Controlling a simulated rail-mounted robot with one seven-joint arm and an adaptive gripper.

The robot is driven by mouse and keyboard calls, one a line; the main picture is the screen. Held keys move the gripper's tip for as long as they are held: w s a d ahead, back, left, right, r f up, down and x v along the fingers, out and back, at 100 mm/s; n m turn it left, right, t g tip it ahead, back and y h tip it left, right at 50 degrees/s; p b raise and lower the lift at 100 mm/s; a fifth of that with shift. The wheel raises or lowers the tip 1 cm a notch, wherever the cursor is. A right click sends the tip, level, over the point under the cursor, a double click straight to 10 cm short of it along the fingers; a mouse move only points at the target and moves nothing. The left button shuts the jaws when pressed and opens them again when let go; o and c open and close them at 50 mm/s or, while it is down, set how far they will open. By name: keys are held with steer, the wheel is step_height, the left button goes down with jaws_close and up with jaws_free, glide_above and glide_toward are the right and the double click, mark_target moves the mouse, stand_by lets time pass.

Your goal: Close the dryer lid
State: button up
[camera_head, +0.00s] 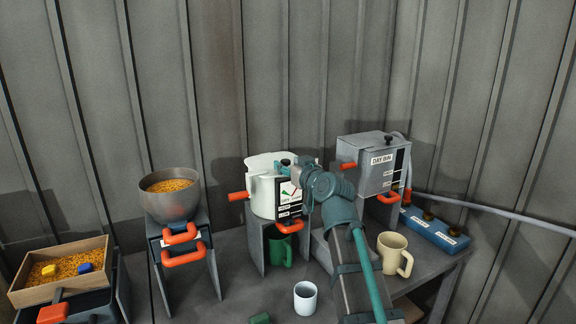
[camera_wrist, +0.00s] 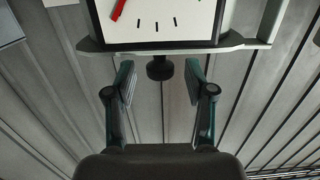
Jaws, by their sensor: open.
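The dryer (camera_head: 263,196) is a pale pot-shaped unit on a stand at the middle of the bench, with a dial and dark label panel on its front. Its pale lid (camera_head: 262,160) shows at the top; I cannot tell how far it stands open. My gripper (camera_head: 292,172) is at the dryer's upper right front. In the wrist view, a dark knob (camera_wrist: 160,68) projects from a grey rim (camera_wrist: 165,46) below the white dial face (camera_wrist: 155,22). The knob sits between the open fingers of my gripper (camera_wrist: 161,82), with gaps on both sides.
A grey day bin (camera_head: 370,165) stands right of my arm. A grain bowl (camera_head: 171,198) on a stand and a wooden grain tray (camera_head: 62,270) are to the left.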

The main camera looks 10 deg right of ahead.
steer(key=f+v, duration=0.1)
steer(key=v, duration=1)
steer(key=shift+r, duration=0.5)
steer(key=shift+s+d, duration=0.1)
